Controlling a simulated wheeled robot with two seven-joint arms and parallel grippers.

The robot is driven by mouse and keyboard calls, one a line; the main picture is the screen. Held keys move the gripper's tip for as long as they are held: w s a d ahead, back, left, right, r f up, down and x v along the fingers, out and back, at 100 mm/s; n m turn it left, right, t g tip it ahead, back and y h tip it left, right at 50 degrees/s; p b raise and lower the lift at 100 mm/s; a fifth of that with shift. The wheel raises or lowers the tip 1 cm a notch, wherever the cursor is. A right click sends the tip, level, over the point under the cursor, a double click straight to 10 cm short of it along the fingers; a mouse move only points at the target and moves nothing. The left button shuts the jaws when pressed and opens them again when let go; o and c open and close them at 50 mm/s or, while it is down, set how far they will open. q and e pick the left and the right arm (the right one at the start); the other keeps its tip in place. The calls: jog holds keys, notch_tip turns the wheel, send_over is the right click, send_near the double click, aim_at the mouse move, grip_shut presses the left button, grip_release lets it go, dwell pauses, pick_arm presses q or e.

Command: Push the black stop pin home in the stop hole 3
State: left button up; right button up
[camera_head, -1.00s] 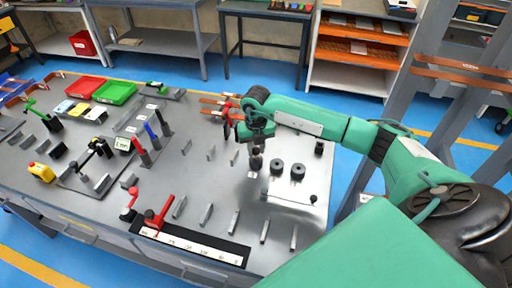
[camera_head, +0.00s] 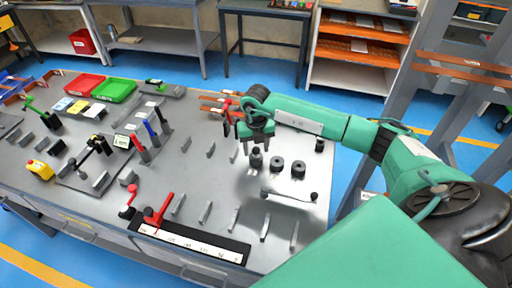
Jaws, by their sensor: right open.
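My right gripper (camera_head: 256,148) hangs over the bender on the right part of the grey table, its fingers pointing down and apart. A small dark upright piece (camera_head: 256,160) stands just below the fingers; I cannot tell whether it is the black stop pin. The numbered stop holes are too small to make out, so stop hole 3 cannot be picked out. Two black rollers (camera_head: 277,164) (camera_head: 298,169) stand just right of the gripper. My left gripper is not in view.
A grey bar with dark ends (camera_head: 289,196) lies in front of the rollers. A black cylinder (camera_head: 320,145) stands behind them to the right. Red and green trays (camera_head: 114,91) stand at the far left.

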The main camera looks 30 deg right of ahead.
aim_at(256, 147)
notch_tip(256, 147, up, 14)
jog(key=b, duration=0.3)
jog(key=shift+f, duration=0.2)
dwell(0.3)
